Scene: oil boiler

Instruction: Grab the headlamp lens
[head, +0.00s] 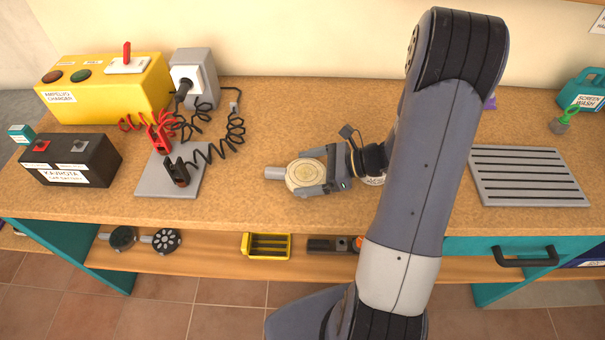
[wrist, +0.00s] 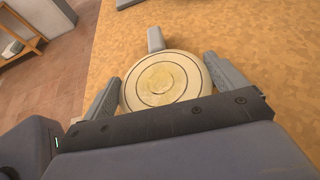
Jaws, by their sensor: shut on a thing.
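The headlamp lens (head: 304,173) is a round, cream-yellow disc with concentric rings and a short grey stub (head: 275,173) on one side. It is at the middle of the workbench in the head view. In the wrist view the lens (wrist: 163,80) sits between the two fingers, with its stub pointing away from my gripper. My gripper (head: 310,174) comes in from the right and is shut on the lens, one finger on each side of it. The wrist view shows my gripper (wrist: 168,84) with both fingers at the rim. I cannot tell whether the lens is raised off the bench.
A yellow charger (head: 110,95), a black battery (head: 70,160) and clamp cables (head: 170,150) stand at the left. A slatted grey tray (head: 528,176) lies at the right. A lower shelf holds a yellow holder (head: 266,246) and round parts (head: 166,241). The bench front is clear.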

